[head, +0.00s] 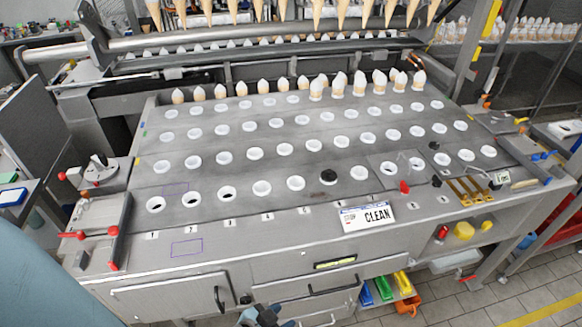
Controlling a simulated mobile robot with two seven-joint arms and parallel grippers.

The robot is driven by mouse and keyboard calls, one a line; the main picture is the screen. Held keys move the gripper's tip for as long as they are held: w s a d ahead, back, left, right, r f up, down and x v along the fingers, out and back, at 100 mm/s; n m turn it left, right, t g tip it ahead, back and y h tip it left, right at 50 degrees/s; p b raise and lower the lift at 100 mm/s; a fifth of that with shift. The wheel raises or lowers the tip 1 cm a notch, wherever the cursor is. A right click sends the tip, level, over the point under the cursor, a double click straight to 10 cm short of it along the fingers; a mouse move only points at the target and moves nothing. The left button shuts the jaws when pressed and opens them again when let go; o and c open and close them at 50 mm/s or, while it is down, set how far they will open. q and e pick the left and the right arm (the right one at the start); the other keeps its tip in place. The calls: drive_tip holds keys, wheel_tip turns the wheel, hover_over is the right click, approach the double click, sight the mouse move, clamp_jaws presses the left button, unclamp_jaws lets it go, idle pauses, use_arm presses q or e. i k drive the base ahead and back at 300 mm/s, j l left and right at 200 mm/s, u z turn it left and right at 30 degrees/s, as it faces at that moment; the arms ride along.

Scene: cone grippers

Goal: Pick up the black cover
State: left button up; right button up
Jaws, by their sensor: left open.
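A round black cover (328,177) sits over one of the holes in the front row of the grey machine top, right of the middle. A smaller dark round piece (434,146) lies farther back on the right; I cannot tell if it is a cover too. My left gripper (266,317) shows only partly at the bottom edge, low in front of the machine. It is open and well apart from the cover. My right gripper is not in view.
The machine top (120,222) has rows of white-rimmed holes, with several cones standing along the back. A CLEAN sign (367,216) is on the front edge, right of the middle. Red-knobbed levers (70,237) stand at the left. Coloured bins (383,288) sit below.

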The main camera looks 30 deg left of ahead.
sight(329, 176)
drive_tip(key=i+l+u, duration=0.15)
drive_tip(key=u, duration=0.25)
drive_tip(key=l+u, duration=0.4)
drive_tip(key=i+l+u, duration=0.1)
drive_tip(key=l+u, duration=0.15)
drive_tip(key=u, duration=0.15)
